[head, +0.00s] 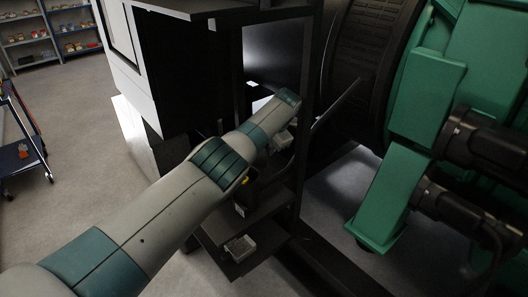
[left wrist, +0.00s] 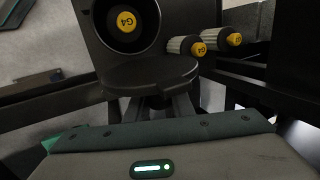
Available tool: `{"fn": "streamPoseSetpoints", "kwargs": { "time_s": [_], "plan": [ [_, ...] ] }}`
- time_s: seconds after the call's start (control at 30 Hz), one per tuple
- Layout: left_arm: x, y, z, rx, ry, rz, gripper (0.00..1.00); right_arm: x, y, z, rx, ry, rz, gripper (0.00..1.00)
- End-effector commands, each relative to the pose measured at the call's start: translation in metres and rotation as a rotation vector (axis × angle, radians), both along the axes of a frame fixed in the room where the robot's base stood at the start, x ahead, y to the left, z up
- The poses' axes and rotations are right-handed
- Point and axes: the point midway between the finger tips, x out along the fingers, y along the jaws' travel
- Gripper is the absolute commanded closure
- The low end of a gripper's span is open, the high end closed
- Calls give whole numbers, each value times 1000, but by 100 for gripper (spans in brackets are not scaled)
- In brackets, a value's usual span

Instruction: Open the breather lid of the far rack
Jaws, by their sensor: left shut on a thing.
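In the left wrist view a dark round lid (left wrist: 150,72) stands out nearly flat below a round opening (left wrist: 124,22) in a dark housing. A yellow disc marked G4 (left wrist: 124,22) shows inside the opening. My left gripper (left wrist: 158,104) is at the lid's near edge, shut on the lid; the lid and shadow partly hide its fingers. In the head view my left arm reaches into the dark rack (head: 228,108), and its gripper is hidden there. My right gripper is in neither view.
Two grey cylinders with yellow caps (left wrist: 190,46) sit right of the opening. Dark rack posts and shelves (head: 248,232) closely surround my arm. A green and black genset (head: 430,95) stands at right. Open floor (head: 75,110) lies at left, with a trolley (head: 22,150).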

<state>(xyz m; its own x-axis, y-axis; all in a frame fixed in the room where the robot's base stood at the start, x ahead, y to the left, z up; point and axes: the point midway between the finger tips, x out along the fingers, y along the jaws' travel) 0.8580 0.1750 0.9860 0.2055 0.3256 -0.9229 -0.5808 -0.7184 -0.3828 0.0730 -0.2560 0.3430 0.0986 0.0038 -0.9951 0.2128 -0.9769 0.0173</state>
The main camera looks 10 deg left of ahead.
Motion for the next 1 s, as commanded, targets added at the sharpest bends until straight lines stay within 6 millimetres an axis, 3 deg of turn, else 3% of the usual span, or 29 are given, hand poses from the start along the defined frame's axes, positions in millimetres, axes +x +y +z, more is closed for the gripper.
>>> {"fn": "streamPoseSetpoints", "kwargs": {
  "time_s": [0.53, 0.57, 0.63, 1.0],
  "plan": [
    [-5, -1, -4, 17, 26, -1, 100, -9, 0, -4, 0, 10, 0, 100],
    [-5, -1, -4, 17, 26, -1, 77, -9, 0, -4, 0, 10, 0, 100],
    [-5, -1, -4, 17, 26, -1, 61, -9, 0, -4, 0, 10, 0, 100],
    [-4, 0, -1, 17, 24, -1, 61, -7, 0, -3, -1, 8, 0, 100]
  ]
}}
